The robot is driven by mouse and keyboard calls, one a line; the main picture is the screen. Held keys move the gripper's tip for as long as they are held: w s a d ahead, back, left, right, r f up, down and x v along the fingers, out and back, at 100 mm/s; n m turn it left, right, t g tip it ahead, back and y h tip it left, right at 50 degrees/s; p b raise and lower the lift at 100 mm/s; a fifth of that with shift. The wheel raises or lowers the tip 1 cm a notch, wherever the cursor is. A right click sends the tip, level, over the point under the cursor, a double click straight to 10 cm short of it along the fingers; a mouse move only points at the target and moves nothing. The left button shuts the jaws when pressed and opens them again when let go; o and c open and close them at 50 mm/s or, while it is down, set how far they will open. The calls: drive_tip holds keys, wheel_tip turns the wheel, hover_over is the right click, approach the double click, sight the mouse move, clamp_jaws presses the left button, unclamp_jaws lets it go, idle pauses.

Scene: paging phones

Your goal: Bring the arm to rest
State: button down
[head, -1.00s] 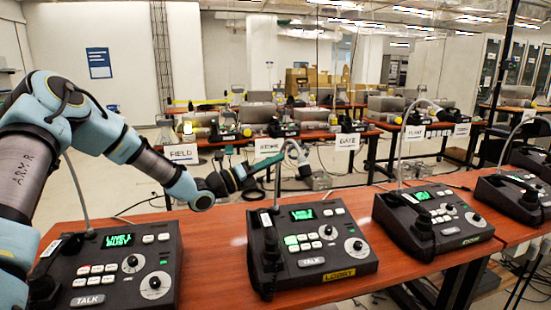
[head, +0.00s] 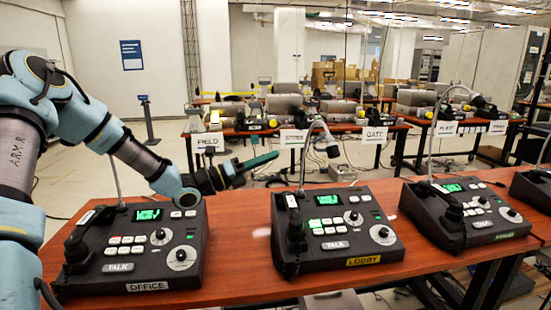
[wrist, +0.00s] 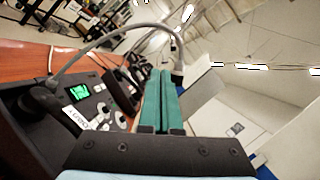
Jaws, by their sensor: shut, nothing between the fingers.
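My gripper (head: 252,163) is shut and empty, with its green fingers together. In the head view it hangs in the air above the back of the red-brown table, between the OFFICE phone (head: 135,250) and the LOBBY phone (head: 333,232). My arm reaches in from the left, over the OFFICE phone. In the wrist view the shut green fingers (wrist: 163,100) point forward beside a phone console with a green screen (wrist: 80,90). The fingers touch nothing that I can make out.
More phones stand along the table to the right, one labelled in green (head: 468,215). Across the aisle, back tables carry signs such as FIELD (head: 208,142) and GATE (head: 374,135).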

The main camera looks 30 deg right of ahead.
idle(0.4)
drive_tip(key=s+a+f+m+g+y, duration=0.3)
drive_tip(key=s+a+f+m+y, duration=0.75)
drive_tip(key=a+m, duration=0.3)
drive_tip(key=a+m+t+y, duration=0.3)
drive_tip(key=a+m+y, duration=0.2)
drive_tip(key=a, duration=0.9)
drive_tip(key=w+a+r+m+t+y, duration=0.1)
drive_tip(key=a+m+t+y, duration=0.3)
drive_tip(key=a+m, duration=0.4)
drive_tip(key=a+y, duration=0.1)
drive_tip(key=a, duration=0.5)
drive_tip(key=shift+w+a+t, duration=0.25)
drive_tip(key=shift+t, duration=0.05)
drive_tip(key=shift+r, duration=0.1)
